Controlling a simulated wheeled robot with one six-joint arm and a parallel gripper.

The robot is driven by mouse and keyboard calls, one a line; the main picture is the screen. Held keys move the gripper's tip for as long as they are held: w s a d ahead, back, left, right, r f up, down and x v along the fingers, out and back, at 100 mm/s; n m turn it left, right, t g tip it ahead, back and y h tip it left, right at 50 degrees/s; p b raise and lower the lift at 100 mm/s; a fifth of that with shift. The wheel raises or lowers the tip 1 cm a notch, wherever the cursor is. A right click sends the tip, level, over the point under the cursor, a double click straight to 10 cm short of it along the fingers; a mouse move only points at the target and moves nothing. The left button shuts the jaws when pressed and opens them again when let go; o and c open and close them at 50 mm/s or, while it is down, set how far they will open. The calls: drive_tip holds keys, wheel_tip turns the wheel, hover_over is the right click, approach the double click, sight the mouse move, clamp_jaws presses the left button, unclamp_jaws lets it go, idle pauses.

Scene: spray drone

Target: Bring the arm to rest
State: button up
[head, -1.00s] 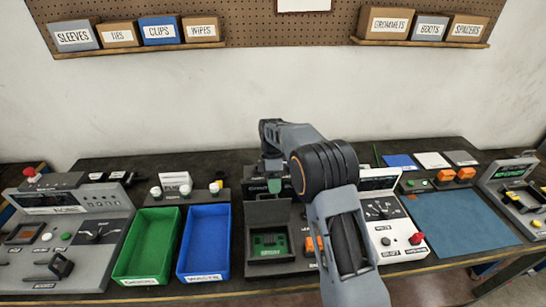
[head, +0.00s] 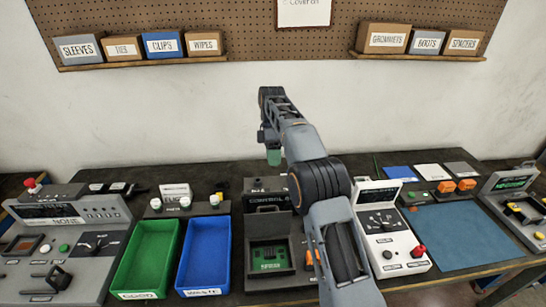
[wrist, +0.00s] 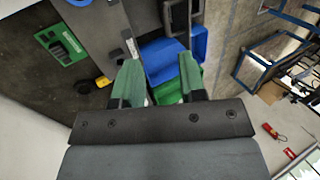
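My arm reaches from the lower right of the head view up and away over the bench. My gripper (head: 273,156) hangs at its far end, above the black control box, with a green fingertip showing. In the wrist view my gripper (wrist: 158,84) has its two green fingers spread apart with nothing between them. The blue bin (wrist: 160,55) and the green bin (wrist: 172,92) show beyond the fingers.
A white meter box (head: 388,227) and a blue mat (head: 462,233) lie to the right.

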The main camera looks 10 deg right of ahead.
idle(0.3)
drive_tip(key=f+m, duration=0.2)
drive_tip(key=f+m+t, duration=0.1)
drive_tip(key=f+m, duration=0.1)
drive_tip(key=m, duration=0.1)
drive_tip(key=f+m, duration=0.2)
drive_tip(key=shift+d+m+t, duration=0.3)
drive_tip(key=shift+m+t, duration=0.1)
drive_tip(key=s+d+r+m+t, duration=0.2)
drive_tip(key=s+m, duration=0.1)
drive_tip(key=s, duration=0.6)
drive_tip(key=s+d+r+m+t, duration=0.2)
drive_tip(key=s+d+m+t, duration=0.1)
drive_tip(key=s, duration=0.6)
drive_tip(key=s+d+r+m+t, duration=0.2)
drive_tip(key=s+m+t, duration=0.1)
drive_tip(key=s, duration=0.6)
drive_tip(key=shift+s+d+m, duration=0.2)
drive_tip(key=shift+d+m, duration=0.1)
drive_tip(key=shift+m, duration=0.1)
